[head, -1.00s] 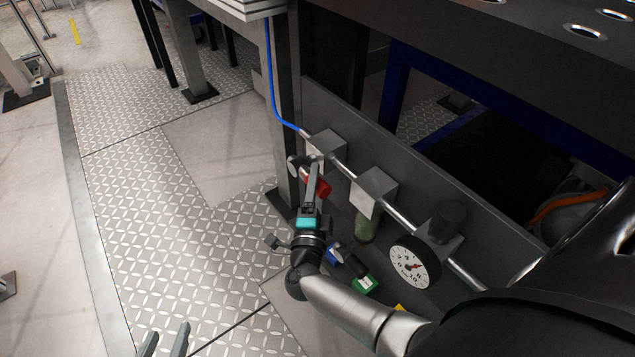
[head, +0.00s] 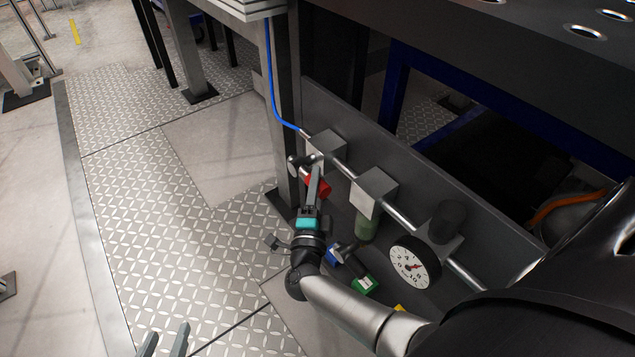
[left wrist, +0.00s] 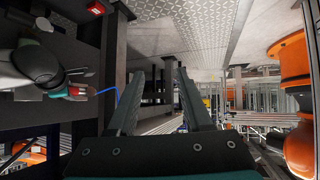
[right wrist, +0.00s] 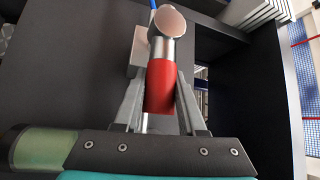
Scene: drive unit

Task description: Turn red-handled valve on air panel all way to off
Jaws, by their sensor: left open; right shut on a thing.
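The air panel (head: 330,110) is a dark plate with a pipe, blocks and fittings. The valve's red handle (head: 320,185) sticks out below the upper block, near the blue hose; a silver, round-ended stem shows beside it. My right gripper (head: 316,175) is shut on the red handle. In the right wrist view the red handle (right wrist: 160,88) lies between the two fingers, with the round metal end beyond it. My left gripper (head: 164,340) is open and empty at the bottom of the head view, over the floor; its parted fingers (left wrist: 160,75) show in the left wrist view.
A pressure gauge (head: 414,263), a black knob (head: 447,220) and a greenish bowl (head: 366,228) sit along the panel to the right. A blue hose (head: 271,85) runs up from the pipe. Tread-plate floor (head: 150,230) at left is clear. A dark machine frame overhangs at upper right.

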